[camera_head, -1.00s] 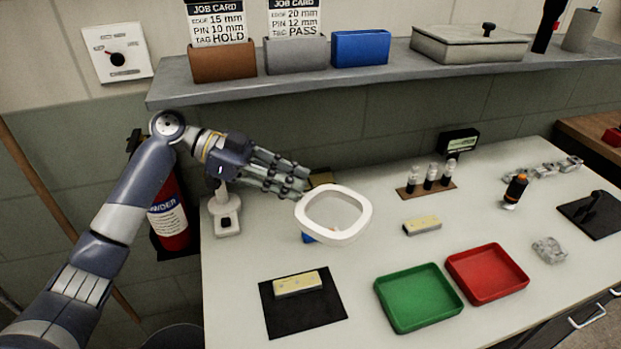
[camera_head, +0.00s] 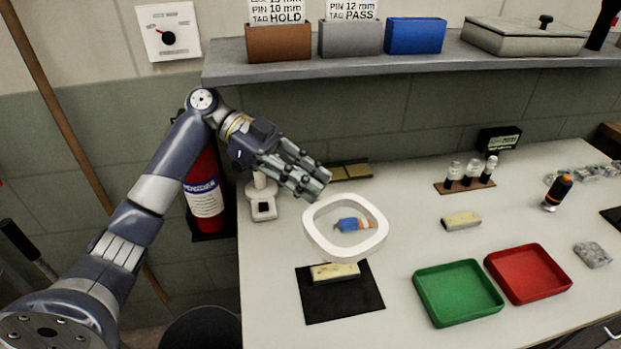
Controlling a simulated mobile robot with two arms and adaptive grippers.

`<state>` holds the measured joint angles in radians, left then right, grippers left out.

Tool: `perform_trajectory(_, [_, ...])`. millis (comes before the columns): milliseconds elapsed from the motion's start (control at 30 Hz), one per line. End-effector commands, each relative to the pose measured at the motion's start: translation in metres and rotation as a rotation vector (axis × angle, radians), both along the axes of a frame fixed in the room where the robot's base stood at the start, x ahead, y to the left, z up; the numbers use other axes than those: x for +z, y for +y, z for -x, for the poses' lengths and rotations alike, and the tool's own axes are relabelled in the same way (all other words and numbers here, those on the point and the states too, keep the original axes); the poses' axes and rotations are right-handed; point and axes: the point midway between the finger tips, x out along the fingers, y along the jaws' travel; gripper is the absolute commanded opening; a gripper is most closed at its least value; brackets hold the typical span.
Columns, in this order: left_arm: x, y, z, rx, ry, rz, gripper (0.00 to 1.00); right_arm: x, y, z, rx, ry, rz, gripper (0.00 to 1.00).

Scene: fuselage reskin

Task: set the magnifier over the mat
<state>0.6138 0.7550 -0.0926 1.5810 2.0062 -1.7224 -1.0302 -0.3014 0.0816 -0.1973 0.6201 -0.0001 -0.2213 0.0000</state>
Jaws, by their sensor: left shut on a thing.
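The magnifier (camera_head: 376,240) is a white rounded-square frame with a clear middle. Its grey-white base (camera_head: 263,208) stands on the bench to the left. My left gripper (camera_head: 318,190) is shut on the magnifier at the frame's upper left edge, and its fingers hide part of the arm. The black mat (camera_head: 350,308) lies flat at the front left of the bench, with a yellowish block (camera_head: 335,272) on it. In the picture the frame's lower rim reaches the mat's back edge and the block's top. My right gripper is not in view.
A blue and orange item (camera_head: 349,225) shows through the frame. Green (camera_head: 457,318) and red (camera_head: 528,297) trays lie to the right of the mat. Another block (camera_head: 461,220) and a vial rack (camera_head: 464,186) stand behind. A shelf (camera_head: 420,65) overhangs the back.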

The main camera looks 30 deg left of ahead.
Motion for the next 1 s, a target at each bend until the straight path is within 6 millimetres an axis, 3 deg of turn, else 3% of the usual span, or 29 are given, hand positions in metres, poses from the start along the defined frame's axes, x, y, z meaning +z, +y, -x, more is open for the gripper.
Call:
perform_trajectory(33, [-0.002,0.001,0.0,0.002,0.003,-0.007,0.21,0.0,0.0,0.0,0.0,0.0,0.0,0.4])
perform_trajectory(67, [-0.002,0.001,0.0,0.002,0.003,-0.007,0.28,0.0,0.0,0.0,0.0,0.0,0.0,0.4])
perform_trajectory(467, [0.001,0.004,-0.001,0.003,0.001,-0.003,0.28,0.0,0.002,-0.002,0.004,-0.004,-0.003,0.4])
perform_trajectory(567, [0.006,0.015,-0.002,0.004,0.0,-0.003,0.28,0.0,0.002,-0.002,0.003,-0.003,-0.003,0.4])
perform_trajectory(1000, [0.038,0.096,-0.003,0.004,0.002,-0.002,0.28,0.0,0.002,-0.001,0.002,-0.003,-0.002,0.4])
